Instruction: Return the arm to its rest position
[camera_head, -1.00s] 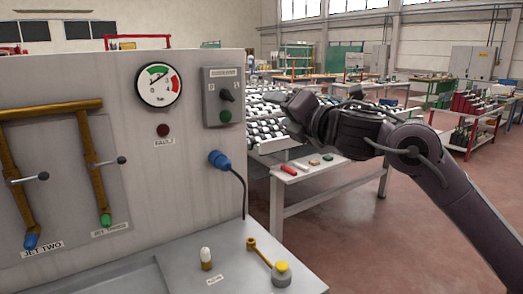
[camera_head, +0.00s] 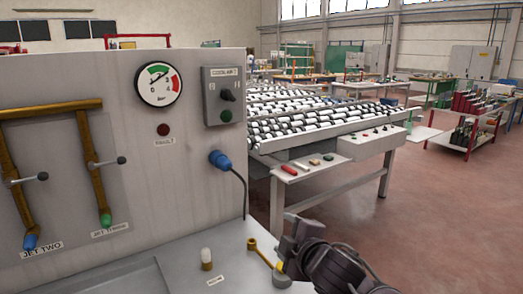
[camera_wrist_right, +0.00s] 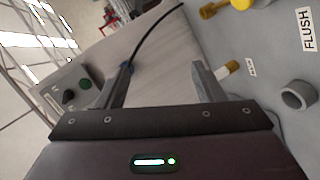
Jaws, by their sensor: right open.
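My right gripper (camera_head: 288,232) is low at the bottom right of the head view, in front of the machine's ledge and partly covering the yellow-capped part there. In the right wrist view its two fingers (camera_wrist_right: 160,82) stand apart with nothing between them. The coolant switch box (camera_head: 224,96) is on the upright panel; it also shows at the left of the wrist view (camera_wrist_right: 68,97). My left gripper is not in view.
The panel carries a gauge (camera_head: 159,84), a blue plug (camera_head: 219,160) with a black cable, and brass pipes with valve levers. A white-topped knob (camera_head: 206,259) stands on the ledge. A roller table (camera_head: 330,125) is behind.

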